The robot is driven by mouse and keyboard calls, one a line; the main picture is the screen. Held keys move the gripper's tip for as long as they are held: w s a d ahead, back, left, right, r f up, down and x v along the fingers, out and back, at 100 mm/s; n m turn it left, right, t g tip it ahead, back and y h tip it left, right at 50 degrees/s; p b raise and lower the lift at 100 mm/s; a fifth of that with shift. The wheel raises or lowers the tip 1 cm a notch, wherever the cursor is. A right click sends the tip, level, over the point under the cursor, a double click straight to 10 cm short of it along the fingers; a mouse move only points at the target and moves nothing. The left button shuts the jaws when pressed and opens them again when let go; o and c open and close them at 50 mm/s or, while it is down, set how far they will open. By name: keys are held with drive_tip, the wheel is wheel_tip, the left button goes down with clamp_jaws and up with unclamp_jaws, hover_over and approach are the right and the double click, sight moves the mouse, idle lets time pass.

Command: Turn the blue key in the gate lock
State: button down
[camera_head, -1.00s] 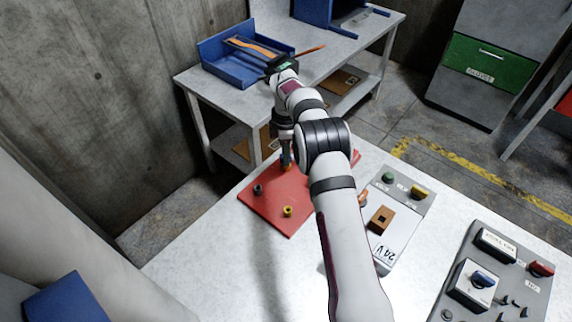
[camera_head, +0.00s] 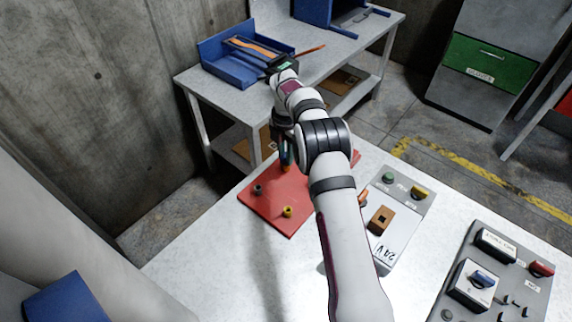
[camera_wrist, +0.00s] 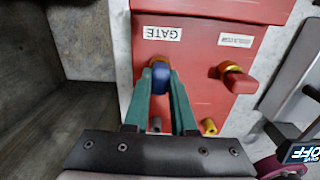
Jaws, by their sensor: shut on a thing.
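The blue key (camera_wrist: 160,72) is in the brass-coloured gate lock on a red panel (camera_wrist: 197,50), just below the white "GATE" label (camera_wrist: 162,33) in the wrist view. My gripper (camera_wrist: 160,82) has its two green fingers shut on the key, one on each side. In the head view my gripper (camera_head: 286,158) is over the far part of the red panel (camera_head: 262,208), and my arm hides part of that panel. Most of the lock body is hidden behind the key and fingers.
A red key (camera_wrist: 240,82) sits in a second brass lock to the right. Two small posts, one dark (camera_head: 258,189) and one yellow (camera_head: 287,211), stand on the panel's near part. A grey 24V box (camera_head: 395,245) and a switch panel (camera_head: 490,285) are to the right.

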drive_tip(key=shift+f, duration=0.15)
drive_tip(key=c, duration=0.7)
unclamp_jaws()
drive_tip(key=shift+c, duration=0.2)
drive_tip(key=shift+r, duration=3.6)
